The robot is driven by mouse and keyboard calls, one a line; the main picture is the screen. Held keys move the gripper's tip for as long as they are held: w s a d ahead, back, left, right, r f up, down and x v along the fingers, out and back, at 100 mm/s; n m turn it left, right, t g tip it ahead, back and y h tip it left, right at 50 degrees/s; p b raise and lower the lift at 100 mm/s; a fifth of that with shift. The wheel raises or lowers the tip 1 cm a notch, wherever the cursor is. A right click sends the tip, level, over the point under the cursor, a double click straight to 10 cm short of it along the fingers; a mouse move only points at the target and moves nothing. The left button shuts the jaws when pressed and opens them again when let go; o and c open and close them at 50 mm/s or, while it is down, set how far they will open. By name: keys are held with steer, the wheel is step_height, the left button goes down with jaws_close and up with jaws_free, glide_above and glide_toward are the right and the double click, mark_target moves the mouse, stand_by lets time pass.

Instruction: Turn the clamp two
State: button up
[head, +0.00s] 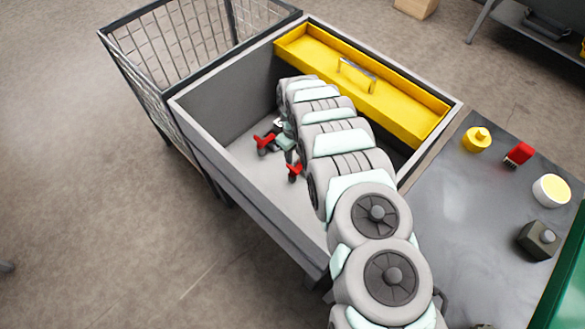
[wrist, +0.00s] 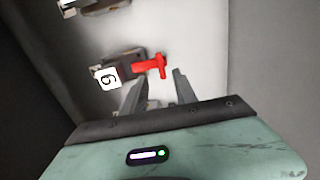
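A clamp (wrist: 126,62) with a red T-shaped handle (wrist: 150,66) and a white numbered label (wrist: 106,78) is in the middle of the wrist view. The label is turned and I cannot read its number surely. My gripper (wrist: 158,77) is open, its fingertips just short of the red handle and on either side of its end; I see no grip on it. A second clamp (wrist: 95,6) is cut off at the top. In the head view, two red handles, one at left (head: 265,143) and one nearer (head: 295,172), show beside my gripper, which my arm partly hides.
The clamps are inside a grey-walled bin (head: 225,95) with a pale floor. A yellow tray (head: 395,98) with a handle spans its far right side. A wire basket (head: 165,55) adjoins at left. A grey table (head: 455,205) at right holds small items.

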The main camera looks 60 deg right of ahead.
mark_target(293, 169)
step_height(293, 169, down, 9)
steer(key=b, duration=0.4)
steer(key=shift+r, duration=0.15)
steer(key=shift+c, duration=0.4)
jaws_close()
stand_by(0.8)
